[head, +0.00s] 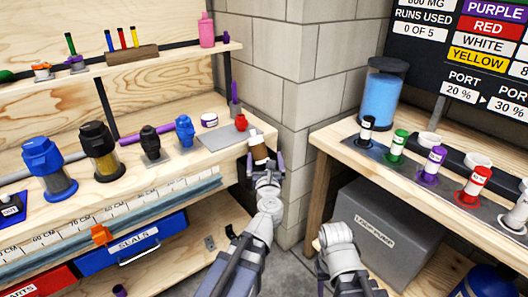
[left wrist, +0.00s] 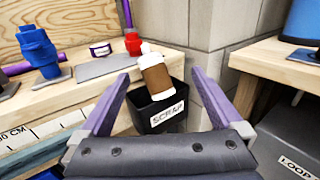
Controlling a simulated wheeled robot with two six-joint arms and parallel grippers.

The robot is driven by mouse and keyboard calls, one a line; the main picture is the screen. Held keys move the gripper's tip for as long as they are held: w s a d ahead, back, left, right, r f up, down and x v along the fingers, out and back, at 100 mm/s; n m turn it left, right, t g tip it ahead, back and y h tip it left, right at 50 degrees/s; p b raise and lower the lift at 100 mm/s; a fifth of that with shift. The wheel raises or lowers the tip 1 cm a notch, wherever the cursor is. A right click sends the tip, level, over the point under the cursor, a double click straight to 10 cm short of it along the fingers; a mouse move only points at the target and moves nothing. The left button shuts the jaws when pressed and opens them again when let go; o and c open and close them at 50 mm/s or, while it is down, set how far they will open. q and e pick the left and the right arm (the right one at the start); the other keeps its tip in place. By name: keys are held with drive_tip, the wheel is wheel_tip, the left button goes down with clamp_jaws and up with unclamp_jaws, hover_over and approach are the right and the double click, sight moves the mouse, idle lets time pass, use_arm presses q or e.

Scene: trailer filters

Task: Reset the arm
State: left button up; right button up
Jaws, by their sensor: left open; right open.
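My left gripper (head: 265,160) is at the right end of the left workbench, with its purple fingers spread apart. In the left wrist view, a brown cylinder with white ends (left wrist: 155,77) shows between and beyond the fingertips, tilted, with neither finger visibly touching it. It also shows in the head view (head: 259,153). Behind and below it is a black bin labelled SCRAP (left wrist: 148,112); the cylinder appears over its opening, and I cannot tell whether it rests on anything.
The left bench holds blue (head: 48,168) and black-and-amber (head: 99,150) filter housings, a grey plate (head: 222,136) and a red item (head: 241,122). The right bench (head: 335,139) carries several coloured fittings and a blue tank (head: 381,98). A grey LOOP PUMP box (head: 385,235) stands below.

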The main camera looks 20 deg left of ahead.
use_arm(q)
drive_tip(key=shift+d, duration=0.1)
drive_tip(key=w+d+m+t+h, duration=0.1)
drive_tip(key=d+m+h, duration=0.5)
drive_tip(key=m, duration=0.4)
drive_tip(key=s+d+f+m+g+h, duration=0.25)
drive_tip(key=d+f+m+g, duration=0.2)
drive_tip(key=m, duration=0.45)
drive_tip(key=s+d+f+m+g+h, duration=0.25)
drive_tip(key=f+m, duration=0.35)
drive_tip(key=m, duration=0.3)
drive_tip(key=s+a+f+m+g+y, duration=0.5)
drive_tip(key=s+a+f+m+g, duration=0.55)
drive_tip(key=s, duration=0.35)
drive_tip(key=s+d+r+m+p, duration=0.1)
drive_tip(key=s+d+r+p, duration=0.1)
drive_tip(key=r+p, duration=0.6)
drive_tip(key=s+d+r+m+y+p, duration=0.1)
drive_tip(key=s+d+r+m+p, duration=0.1)
drive_tip(key=d+r+p, duration=0.3)
drive_tip(key=s+d+r+m+p, duration=0.2)
drive_tip(key=s+d+r+p, duration=0.1)
drive_tip(key=r+p, duration=0.8)
drive_tip(key=shift+d+r+g+y+p, duration=0.25)
drive_tip(key=shift+r+g+p, duration=0.2)
drive_tip(key=shift+p, duration=0.4)
